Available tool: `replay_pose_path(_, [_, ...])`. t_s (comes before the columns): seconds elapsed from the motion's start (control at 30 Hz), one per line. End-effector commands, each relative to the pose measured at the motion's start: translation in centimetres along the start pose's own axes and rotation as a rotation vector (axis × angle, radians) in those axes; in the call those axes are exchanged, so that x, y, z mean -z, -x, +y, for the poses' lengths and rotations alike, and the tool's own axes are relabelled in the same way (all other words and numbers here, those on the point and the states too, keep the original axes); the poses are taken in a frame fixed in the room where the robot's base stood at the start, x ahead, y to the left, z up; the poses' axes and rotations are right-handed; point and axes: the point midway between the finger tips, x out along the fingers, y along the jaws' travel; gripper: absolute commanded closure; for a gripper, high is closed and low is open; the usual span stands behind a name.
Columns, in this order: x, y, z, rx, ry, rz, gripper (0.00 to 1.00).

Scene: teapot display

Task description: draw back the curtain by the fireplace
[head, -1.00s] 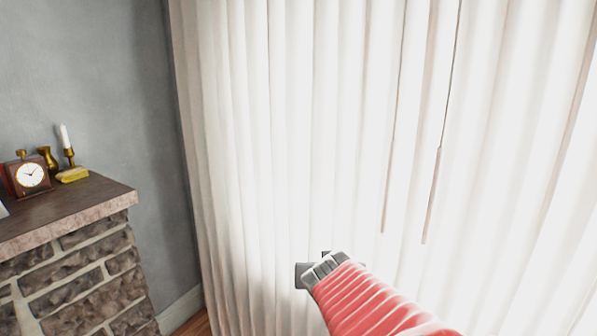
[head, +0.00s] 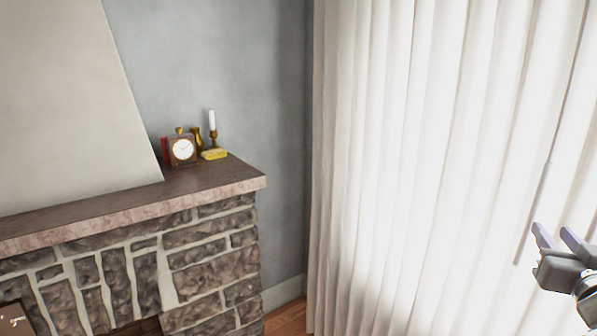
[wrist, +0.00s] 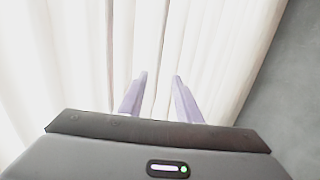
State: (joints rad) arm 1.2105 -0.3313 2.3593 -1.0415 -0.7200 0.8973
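The white pleated curtain (head: 410,150) hangs to the right of the stone fireplace (head: 215,265) and fills the right half of the head view. It hangs closed across the area shown, and a thin cord or wand (head: 546,185) hangs in front of it. My gripper (head: 556,230) is at the right edge of the head view, in front of the curtain. In the wrist view, the two pale purple fingers of my gripper (wrist: 158,82) are apart with nothing but curtain (wrist: 75,60) behind them. I cannot tell whether the fingertips touch the fabric.
The mantel (head: 130,208) holds a clock (head: 182,150), a white candle in a brass holder (head: 212,122) and a yellow object (head: 214,155). A bare grey wall (head: 285,130) lies between mantel and curtain. A strip of wood floor (head: 288,320) shows below.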

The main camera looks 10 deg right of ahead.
Motion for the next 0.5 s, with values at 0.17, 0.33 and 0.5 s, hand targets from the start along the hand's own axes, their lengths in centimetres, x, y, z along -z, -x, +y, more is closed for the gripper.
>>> replay_pose_path(0.17, [1.04, 0.7, 0.44, 0.024, 0.011, 0.032, 0.69])
replay_pose_path(0.33, [1.1, 0.68, 0.34, 0.028, 0.011, 0.034, 0.69])
replay_pose_path(0.5, [1.09, 0.6, 0.29, 0.028, 0.011, 0.033, 0.69])
